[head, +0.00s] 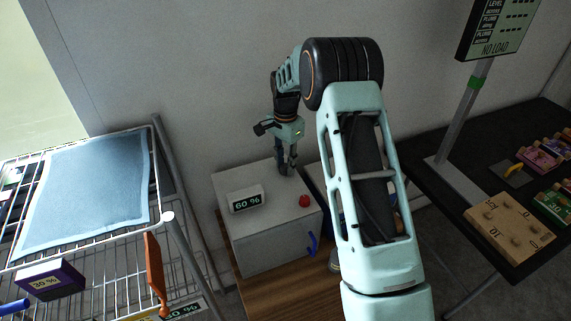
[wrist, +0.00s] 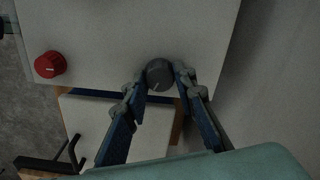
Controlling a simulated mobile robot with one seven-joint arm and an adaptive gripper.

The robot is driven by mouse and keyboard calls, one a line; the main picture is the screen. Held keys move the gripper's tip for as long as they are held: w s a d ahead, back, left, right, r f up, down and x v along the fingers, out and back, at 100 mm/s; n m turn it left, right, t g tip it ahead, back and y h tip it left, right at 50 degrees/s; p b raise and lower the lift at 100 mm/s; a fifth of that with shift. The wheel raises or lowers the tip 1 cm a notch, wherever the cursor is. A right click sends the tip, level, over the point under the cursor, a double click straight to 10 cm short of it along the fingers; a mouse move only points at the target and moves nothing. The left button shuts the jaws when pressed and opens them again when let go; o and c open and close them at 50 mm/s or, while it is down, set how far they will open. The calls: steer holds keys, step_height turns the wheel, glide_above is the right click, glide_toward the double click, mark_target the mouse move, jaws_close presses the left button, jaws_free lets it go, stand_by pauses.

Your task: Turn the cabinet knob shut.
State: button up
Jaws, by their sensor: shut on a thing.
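The white cabinet (head: 262,225) stands against the wall. In the wrist view its pale top (wrist: 120,25) carries a round dark grey knob (wrist: 159,74) near one edge. My gripper (wrist: 158,80) is shut on this grey knob, with a fingertip at each side of it. In the head view my gripper (head: 287,167) points down at the back of the cabinet top, and I cannot make out the grey knob there. A red knob (head: 305,200) sits nearer the front right; it also shows in the wrist view (wrist: 50,64), apart from my fingers.
A display reading 60 % (head: 246,200) stands on the cabinet top. A blue handle (head: 312,243) is on its front. A wire rack (head: 150,255) with a blue cloth (head: 90,190) stands at left.

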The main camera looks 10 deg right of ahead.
steer(key=n+b, duration=0.2)
steer(key=n, duration=0.4)
steer(key=shift+n, duration=0.3)
steer(key=n+b, duration=0.1)
steer(key=n, duration=0.5)
steer(key=shift+w, duration=0.1)
steer(key=n, duration=0.5)
steer(key=shift+r, duration=0.1)
steer(key=shift+n, duration=2.5)
steer(key=o, duration=1.2)
steer(key=shift+c, duration=0.2)
